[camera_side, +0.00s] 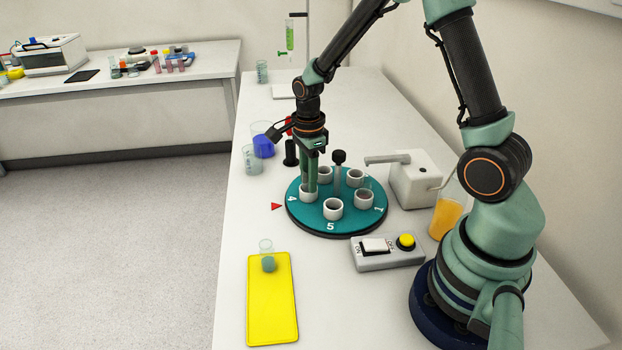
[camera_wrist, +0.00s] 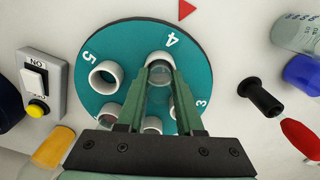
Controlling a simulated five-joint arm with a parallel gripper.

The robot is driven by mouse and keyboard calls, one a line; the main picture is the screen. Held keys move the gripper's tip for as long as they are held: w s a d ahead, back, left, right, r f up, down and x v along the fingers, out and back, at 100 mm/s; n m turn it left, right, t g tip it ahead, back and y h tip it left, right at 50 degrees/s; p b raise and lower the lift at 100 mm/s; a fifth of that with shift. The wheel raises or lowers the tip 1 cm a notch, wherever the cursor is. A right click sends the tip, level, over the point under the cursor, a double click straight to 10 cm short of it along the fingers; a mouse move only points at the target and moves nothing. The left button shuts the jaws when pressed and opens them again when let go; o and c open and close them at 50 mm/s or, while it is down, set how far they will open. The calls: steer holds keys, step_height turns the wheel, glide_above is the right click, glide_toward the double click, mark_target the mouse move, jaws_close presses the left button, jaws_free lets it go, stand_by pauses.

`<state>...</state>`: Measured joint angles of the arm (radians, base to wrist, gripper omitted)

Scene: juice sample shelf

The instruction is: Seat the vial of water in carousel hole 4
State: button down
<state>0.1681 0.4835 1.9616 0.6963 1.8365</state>
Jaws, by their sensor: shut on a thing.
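The teal carousel (camera_side: 300,218) stands mid-bench, with white ring-walled holes and painted numbers. Hole 4's ring (camera_side: 308,195) is on its left side, near the red pointer (camera_side: 277,206). My gripper (camera_side: 311,186) points down, with its fingertips at that ring. In the wrist view my gripper (camera_wrist: 161,78) is shut on a clear, see-through vial (camera_wrist: 160,74), which I take for the vial of water. Its end lines up with the ring of hole 4 (camera_wrist: 161,57). The fingers hide much of it, so I cannot tell how deep it sits.
A small vial (camera_side: 267,262) with bluish-grey contents stands at the yellow mat's (camera_side: 272,305) far end. A switch box (camera_side: 372,256), a white device with an arm (camera_side: 415,180) and an orange-filled flask (camera_side: 444,218) stand right. Beakers and a blue-capped item (camera_side: 263,146) stand behind left.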

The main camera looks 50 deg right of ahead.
steer(key=shift+f, duration=0.15)
steer(key=shift+c, duration=2.4)
jaws_free()
steer(key=shift+s, duration=0.1)
step_height(320, 180, up, 12)
steer(key=shift+f, duration=0.25)
steer(key=s+a+r+n+t, duration=0.2)
steer(key=s+a+r+n, duration=0.1)
steer(key=n, duration=0.8)
steer(key=s+a+r+n+t, duration=0.3)
steer(key=s+r+n, duration=0.2)
steer(key=n, duration=0.7)
steer(key=shift+s+a+r+t, duration=0.3)
steer(key=shift+s+r, duration=0.05)
steer(key=shift+s, duration=0.7)
